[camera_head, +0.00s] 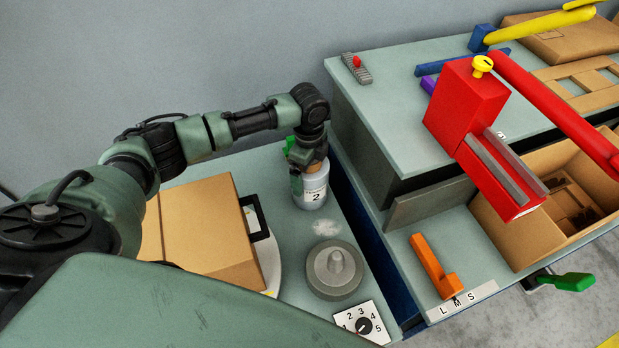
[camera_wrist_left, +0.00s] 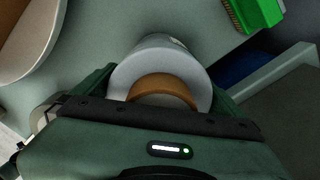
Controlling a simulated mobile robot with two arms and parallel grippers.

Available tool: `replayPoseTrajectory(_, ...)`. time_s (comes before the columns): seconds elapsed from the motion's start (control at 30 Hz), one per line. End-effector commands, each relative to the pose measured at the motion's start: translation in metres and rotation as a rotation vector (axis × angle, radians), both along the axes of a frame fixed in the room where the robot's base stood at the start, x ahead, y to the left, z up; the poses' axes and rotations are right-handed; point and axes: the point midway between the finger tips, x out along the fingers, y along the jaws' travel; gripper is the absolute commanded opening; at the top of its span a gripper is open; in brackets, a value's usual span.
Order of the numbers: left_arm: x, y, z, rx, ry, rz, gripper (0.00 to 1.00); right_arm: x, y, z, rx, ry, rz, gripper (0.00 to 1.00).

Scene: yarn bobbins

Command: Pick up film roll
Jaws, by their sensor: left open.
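The film roll (camera_head: 313,192) is a pale grey-white cylinder marked "2" with a brown core, standing upright on the left bench beside its right edge. In the left wrist view the film roll (camera_wrist_left: 160,57) shows from above, its brown core partly hidden by my gripper body. My left gripper (camera_head: 309,178) points down over the roll's top. It also shows in the wrist view (camera_wrist_left: 165,83), open, with one green finger on each side of the roll. I cannot tell whether the fingers touch it. My right gripper is not in view.
A cardboard box (camera_head: 208,232) lies left of the roll. A grey round base with a knob (camera_head: 334,270) and a numbered dial (camera_head: 363,325) are in front. A green brush (camera_wrist_left: 258,12) is close by. The higher cabinet (camera_head: 400,120) bounds the right side.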

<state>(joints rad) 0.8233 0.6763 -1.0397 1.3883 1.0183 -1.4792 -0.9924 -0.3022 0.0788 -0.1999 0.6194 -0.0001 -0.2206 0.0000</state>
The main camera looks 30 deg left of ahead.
Motion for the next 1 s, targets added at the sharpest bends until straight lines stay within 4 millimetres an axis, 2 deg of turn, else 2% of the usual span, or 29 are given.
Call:
replayPoseTrajectory(0.17, 0.0, 0.0, -0.001, 0.0, 0.0, -0.001, 1.0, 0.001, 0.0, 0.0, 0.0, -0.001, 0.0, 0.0)
replayPoseTrajectory(0.2, 0.0, 0.0, -0.001, 0.0, 0.0, -0.001, 0.97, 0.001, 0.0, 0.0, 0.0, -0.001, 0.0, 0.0)
replayPoseTrajectory(0.4, 0.0, 0.0, 0.0, 0.0, 0.0, -0.001, 0.42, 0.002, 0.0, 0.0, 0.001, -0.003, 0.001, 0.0)
replayPoseTrajectory(0.47, 0.0, 0.0, 0.0, 0.0, 0.0, -0.001, 0.25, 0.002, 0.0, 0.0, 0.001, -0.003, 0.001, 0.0)
replayPoseTrajectory(0.5, 0.001, 0.0, 0.001, -0.001, -0.004, 0.0, 0.2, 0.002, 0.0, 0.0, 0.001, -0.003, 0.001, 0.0)
replayPoseTrajectory(0.77, 0.001, 0.0, 0.003, -0.001, -0.004, 0.0, 0.2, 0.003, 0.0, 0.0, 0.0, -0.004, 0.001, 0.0)
replayPoseTrajectory(1.0, 0.002, 0.0, 0.02, -0.001, -0.005, -0.001, 0.2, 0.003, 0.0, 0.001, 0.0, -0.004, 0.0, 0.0)
